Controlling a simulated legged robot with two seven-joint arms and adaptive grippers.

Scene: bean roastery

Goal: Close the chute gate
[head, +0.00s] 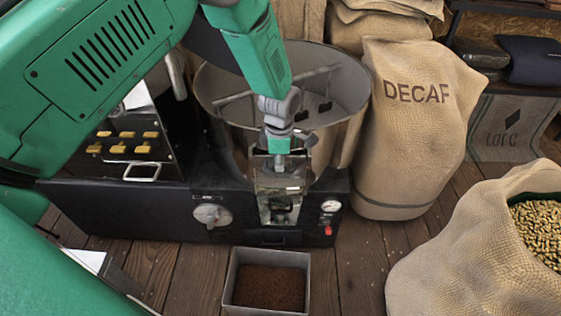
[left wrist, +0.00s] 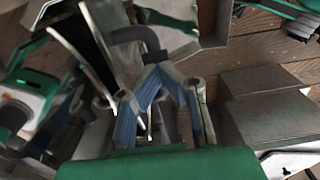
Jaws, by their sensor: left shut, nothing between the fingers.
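The metal chute (head: 279,190) stands at the front of the roaster, below the round cooling bin (head: 345,85). I cannot pick out its gate clearly, and my gripper covers the chute's upper part. My left gripper (head: 279,160) reaches down from above to the top of the chute, shut and empty. I cannot tell whether it touches the metal. In the left wrist view, its blue-grey fingers (left wrist: 160,105) are close to grey metal plates (left wrist: 85,60). My right gripper is not in view.
A square bin (head: 231,284) of dark brown grounds stands on the plank floor below the chute. The roaster's dark base (head: 120,205) carries a dial (head: 212,215) and a gauge (head: 331,206). A DECAF sack (head: 410,140) and an open bean sack (head: 450,255) stand right.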

